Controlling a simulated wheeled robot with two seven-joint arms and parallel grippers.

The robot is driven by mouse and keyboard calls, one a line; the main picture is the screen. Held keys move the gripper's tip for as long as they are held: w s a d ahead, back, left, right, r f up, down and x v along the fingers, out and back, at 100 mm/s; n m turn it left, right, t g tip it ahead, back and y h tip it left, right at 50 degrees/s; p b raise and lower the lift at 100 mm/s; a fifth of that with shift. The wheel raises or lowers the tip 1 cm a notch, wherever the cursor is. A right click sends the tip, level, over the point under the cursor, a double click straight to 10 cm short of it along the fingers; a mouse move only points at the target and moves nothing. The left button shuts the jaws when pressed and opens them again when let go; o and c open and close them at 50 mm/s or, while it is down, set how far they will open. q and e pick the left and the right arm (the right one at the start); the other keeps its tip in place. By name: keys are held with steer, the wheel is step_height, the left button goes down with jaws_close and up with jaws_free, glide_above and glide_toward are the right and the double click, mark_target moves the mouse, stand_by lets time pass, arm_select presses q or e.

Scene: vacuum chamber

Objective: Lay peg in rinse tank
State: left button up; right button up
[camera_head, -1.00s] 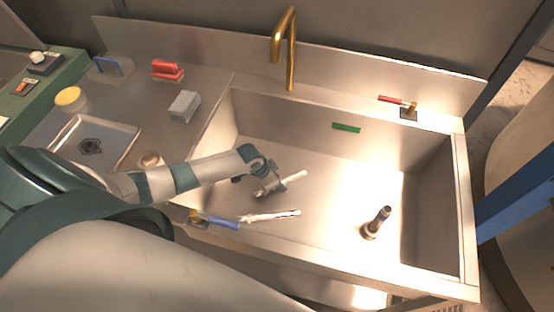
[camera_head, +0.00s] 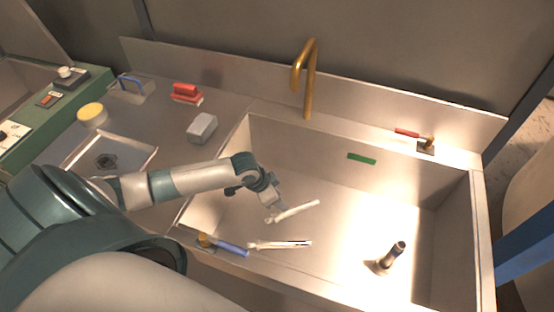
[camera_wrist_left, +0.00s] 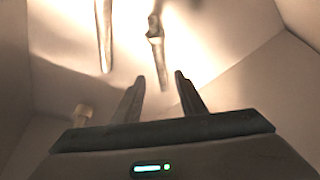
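The rinse tank (camera_head: 468,240) is the large steel basin. A pale slim rod (camera_head: 300,210), which may be the peg, lies tilted on its floor; in the wrist view the rod (camera_wrist_left: 158,52) has a collar and its near end lies between the fingers. A second pale rod (camera_head: 283,244) lies nearer the front wall; a rod (camera_wrist_left: 103,35) also shows left in the wrist view. My left gripper (camera_head: 272,207) is inside the basin at the near end of the first rod. In the wrist view the gripper (camera_wrist_left: 158,90) has its fingers apart. My right gripper is out of view.
A dark post (camera_head: 390,258) stands on the basin floor at right. A brass faucet (camera_head: 308,80) rises behind. A blue-handled valve (camera_head: 230,248) is on the front rim, a red-handled valve (camera_head: 420,140) on the back rim. A grey block (camera_head: 202,128) sits on the left counter.

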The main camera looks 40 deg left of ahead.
arm_select(q)
steer(key=shift+s+a+r, duration=0.1)
steer(key=shift+s+r, duration=0.2)
steer(key=shift+r, duration=0.35)
stand_by(1.4)
